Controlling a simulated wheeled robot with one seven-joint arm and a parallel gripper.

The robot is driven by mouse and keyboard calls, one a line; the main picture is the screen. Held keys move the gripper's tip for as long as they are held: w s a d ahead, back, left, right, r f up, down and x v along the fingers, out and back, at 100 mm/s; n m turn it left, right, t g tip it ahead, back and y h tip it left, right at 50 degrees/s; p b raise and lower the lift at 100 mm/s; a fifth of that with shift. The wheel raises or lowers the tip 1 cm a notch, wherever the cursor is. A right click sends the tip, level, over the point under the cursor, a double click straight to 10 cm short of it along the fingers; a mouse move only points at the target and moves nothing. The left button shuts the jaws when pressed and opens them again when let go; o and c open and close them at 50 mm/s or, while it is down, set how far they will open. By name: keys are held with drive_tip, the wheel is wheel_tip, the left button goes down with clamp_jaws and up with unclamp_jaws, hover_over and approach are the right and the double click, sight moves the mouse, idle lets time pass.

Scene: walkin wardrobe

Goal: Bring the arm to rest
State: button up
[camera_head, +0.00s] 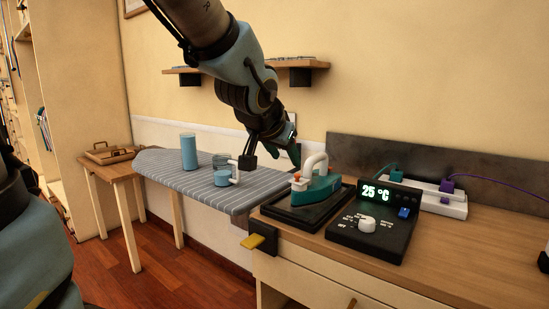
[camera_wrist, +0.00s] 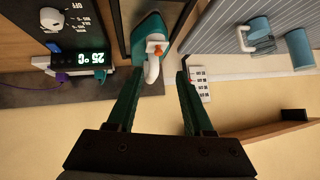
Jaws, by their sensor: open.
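My gripper (camera_head: 271,158) hangs from my arm above the right end of the striped ironing board (camera_head: 262,200), near the iron, and points downward. It is open, and its green fingers are spread with nothing held between them in the wrist view (camera_wrist: 161,73). The teal and white iron (camera_head: 316,186) sits on a dark pad on the counter. The iron also shows beyond the fingertips in the wrist view (camera_wrist: 152,44). Whether the gripper touches anything is hard to tell; I see no clear contact.
A blue cylinder (camera_head: 189,152) and blue mug (camera_head: 223,178) stand on the board. A black control box (camera_head: 375,222) reads 25 °C beside the iron. A power strip (camera_head: 440,199) lies behind it. Wall shelves (camera_head: 300,64) are behind my arm. A wooden tray (camera_head: 110,155) sits at left.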

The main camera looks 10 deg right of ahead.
drive_tip(key=s+a+f+n+g+y+p, duration=0.1)
drive_tip(key=a+f, duration=0.3)
drive_tip(key=a, duration=0.4)
drive_tip(key=s+a+f+n+g+y+p, duration=0.2)
drive_tip(key=a+f+n+g+p, duration=0.1)
drive_tip(key=a, duration=0.5)
drive_tip(key=s+a+f+n+g+y+p, duration=0.2)
drive_tip(key=a+f+n, duration=0.2)
drive_tip(key=a, duration=0.4)
drive_tip(key=shift+f, duration=0.5)
